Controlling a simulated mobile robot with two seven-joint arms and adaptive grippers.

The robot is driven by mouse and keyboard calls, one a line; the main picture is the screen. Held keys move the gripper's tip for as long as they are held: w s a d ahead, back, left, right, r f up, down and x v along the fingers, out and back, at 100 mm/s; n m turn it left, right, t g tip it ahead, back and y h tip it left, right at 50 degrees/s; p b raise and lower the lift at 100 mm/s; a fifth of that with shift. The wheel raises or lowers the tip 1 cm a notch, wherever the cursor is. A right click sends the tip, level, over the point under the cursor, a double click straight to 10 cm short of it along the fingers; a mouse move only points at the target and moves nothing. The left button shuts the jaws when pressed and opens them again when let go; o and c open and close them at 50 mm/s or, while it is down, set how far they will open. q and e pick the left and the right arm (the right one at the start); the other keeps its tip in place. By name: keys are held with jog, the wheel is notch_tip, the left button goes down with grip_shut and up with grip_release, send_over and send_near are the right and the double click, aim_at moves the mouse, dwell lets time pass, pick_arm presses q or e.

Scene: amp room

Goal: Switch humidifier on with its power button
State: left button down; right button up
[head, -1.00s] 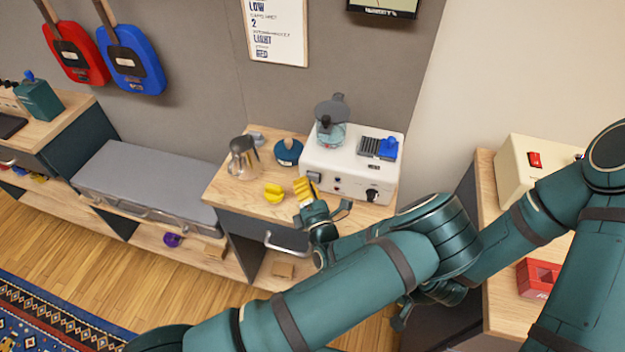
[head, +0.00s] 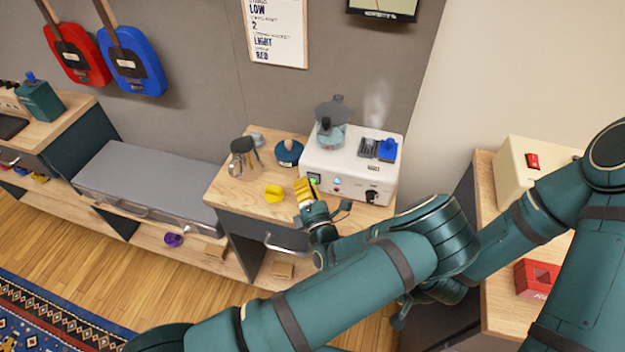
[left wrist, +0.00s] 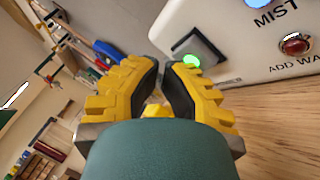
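The humidifier is a white box (head: 343,182) on the wooden cabinet top, with a clear teal tank on it. Its power button (head: 314,179) at the front left glows green. A blue lamp (head: 337,181) is lit and mist (head: 376,108) rises above the box. In the left wrist view the green-lit button (left wrist: 192,60) is just beyond the fingertips, and the blue lamp (left wrist: 257,3) is lit beside "MIST". My left gripper (head: 303,183) is empty at the box's front left corner. Its yellow fingers (left wrist: 163,66) are nearly together at the tips. My right gripper is not clearly visible behind my arms.
A yellow object (head: 273,193), a glass pitcher (head: 243,158) and a round blue object (head: 288,152) stand left of the humidifier. A cream box (head: 520,170) and a red box (head: 536,278) are on the right cabinet.

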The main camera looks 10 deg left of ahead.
pick_arm(q)
jog(key=shift+s+a+p, duration=0.1)
jog(key=shift+s+p, duration=0.75)
jog(key=shift+s, duration=2.15)
